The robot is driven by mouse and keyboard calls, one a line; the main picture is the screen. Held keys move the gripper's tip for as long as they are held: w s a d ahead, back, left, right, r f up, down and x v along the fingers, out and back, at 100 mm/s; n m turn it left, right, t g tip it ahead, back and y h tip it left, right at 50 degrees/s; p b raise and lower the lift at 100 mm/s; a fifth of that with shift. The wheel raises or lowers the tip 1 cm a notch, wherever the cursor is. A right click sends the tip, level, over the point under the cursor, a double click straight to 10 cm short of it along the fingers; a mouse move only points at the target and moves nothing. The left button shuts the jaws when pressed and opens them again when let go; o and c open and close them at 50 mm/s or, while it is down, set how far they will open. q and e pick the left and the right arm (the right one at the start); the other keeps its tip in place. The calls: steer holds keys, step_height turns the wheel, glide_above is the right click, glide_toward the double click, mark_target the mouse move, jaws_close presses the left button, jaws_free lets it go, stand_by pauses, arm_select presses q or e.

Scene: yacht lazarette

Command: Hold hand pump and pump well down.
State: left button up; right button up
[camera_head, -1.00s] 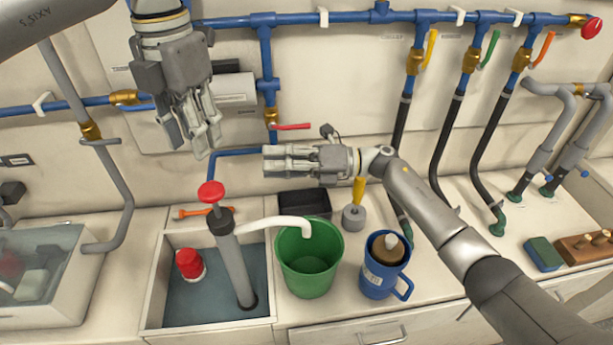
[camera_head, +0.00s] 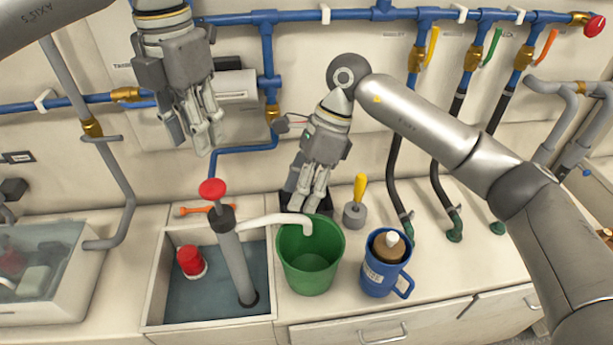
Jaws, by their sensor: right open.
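The hand pump (camera_head: 236,262) stands tilted in the well (camera_head: 207,321), a pale open box with dark water in it. Its red handle (camera_head: 212,189) is at the top, and its white spout (camera_head: 272,220) reaches over the green bucket (camera_head: 310,262). My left gripper (camera_head: 203,140) points down above the pump handle, apart from it; its fingers are close together and I cannot tell if it is shut. My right gripper (camera_head: 303,207) is open, pointing down just behind the bucket rim and spout end, and it partly hides a black box (camera_head: 293,190).
A red-capped object (camera_head: 191,262) sits in the well. A blue mug (camera_head: 382,278) holding a brown item and a yellow-handled tool (camera_head: 357,205) stand right of the bucket. An orange wrench (camera_head: 194,211) lies behind the well. Blue pipes (camera_head: 350,15) and hoses line the wall.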

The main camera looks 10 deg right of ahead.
mark_target(289, 220)
steer(key=x, duration=0.7)
steer(key=shift+a+f, duration=0.15)
steer(key=shift+f, duration=0.15)
jaws_close()
